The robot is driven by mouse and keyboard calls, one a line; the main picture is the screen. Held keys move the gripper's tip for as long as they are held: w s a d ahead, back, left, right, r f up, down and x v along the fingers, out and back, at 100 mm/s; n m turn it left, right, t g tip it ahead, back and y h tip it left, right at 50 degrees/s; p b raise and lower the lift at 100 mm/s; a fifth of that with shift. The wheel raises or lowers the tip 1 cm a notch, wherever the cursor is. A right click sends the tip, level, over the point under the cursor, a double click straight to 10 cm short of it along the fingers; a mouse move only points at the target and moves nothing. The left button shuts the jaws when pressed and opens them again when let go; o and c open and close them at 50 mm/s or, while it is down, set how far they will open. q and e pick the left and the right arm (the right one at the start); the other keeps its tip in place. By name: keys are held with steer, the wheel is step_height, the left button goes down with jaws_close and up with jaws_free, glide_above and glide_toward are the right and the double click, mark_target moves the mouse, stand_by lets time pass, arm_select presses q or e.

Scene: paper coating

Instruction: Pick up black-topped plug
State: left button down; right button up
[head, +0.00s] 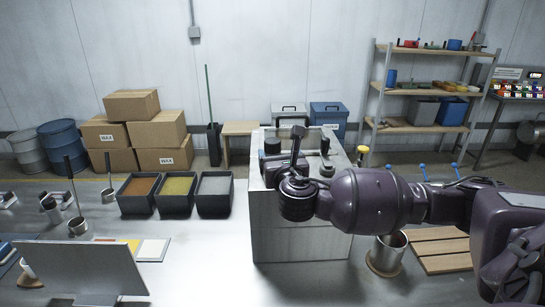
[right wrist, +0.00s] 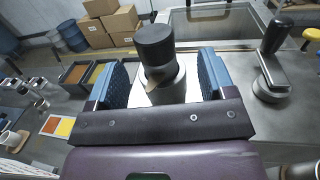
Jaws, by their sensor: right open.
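The black-topped plug (right wrist: 155,44) stands upright in the right wrist view, with a black cylindrical cap over a pale metal body and round base. Its black top also shows in the head view (head: 272,146), on the metal cabinet (head: 300,240). My right gripper (right wrist: 163,76) is open, with one blue-padded finger on each side of the plug. Gaps show between the pads and the plug, so it is not gripped. In the head view my right gripper (head: 285,164) is over the cabinet top, partly hidden by my wrist. My left gripper is not in view.
A black-handled lever (right wrist: 272,60) stands right of the plug on the cabinet top, near a recessed basin (right wrist: 215,25). Three dark bins (head: 176,197) stand left of the cabinet. A metal pot (head: 387,255) is at its right. Boxes and shelves are farther back.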

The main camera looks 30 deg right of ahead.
mark_target(274, 149)
steer(key=x, duration=0.1)
steer(key=p+x, duration=0.1)
steer(key=x, duration=0.2)
steer(key=shift+a+r, duration=0.2)
steer(key=shift+r, duration=0.1)
steer(key=shift+w+d, duration=0.2)
steer(key=shift+w, duration=0.45)
